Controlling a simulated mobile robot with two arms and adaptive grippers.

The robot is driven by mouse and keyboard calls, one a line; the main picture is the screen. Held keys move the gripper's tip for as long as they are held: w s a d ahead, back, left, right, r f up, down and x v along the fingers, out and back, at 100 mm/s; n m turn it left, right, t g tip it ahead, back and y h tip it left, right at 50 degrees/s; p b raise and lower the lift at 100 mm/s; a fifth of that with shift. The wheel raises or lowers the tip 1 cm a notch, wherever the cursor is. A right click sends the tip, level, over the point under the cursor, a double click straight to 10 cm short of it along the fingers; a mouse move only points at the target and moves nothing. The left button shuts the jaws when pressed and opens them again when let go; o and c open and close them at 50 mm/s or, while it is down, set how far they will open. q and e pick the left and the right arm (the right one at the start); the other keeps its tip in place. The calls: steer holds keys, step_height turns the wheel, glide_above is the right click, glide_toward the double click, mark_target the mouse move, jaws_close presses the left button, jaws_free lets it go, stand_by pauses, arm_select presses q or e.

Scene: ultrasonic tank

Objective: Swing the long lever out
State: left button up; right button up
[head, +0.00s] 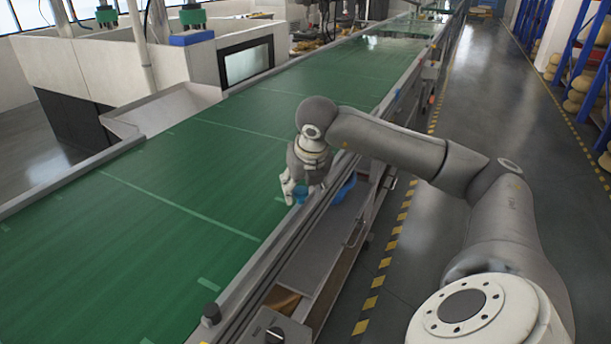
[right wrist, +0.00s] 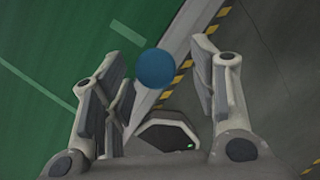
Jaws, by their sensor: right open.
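My right gripper (head: 291,192) points down over the near edge of the green conveyor belt in the head view. In the right wrist view its two fingers (right wrist: 157,75) stand wide apart. A round blue ball (right wrist: 155,68) shows between them, with a gap on both sides. In the head view a small blue piece (head: 301,193) shows at the fingertips, partly hidden by them. I see no shaft on the ball, and cannot tell whether it is the end of the long lever. My left gripper is not in view.
The green belt (head: 150,215) runs along the left, with a metal side rail (head: 262,265). A larger blue object (head: 344,188) is partly hidden behind my arm. The grey floor (head: 490,110) on the right is clear.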

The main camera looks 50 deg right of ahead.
steer(key=v, duration=1.1)
steer(key=shift+s+r, duration=0.25)
steer(key=shift+r, duration=0.1)
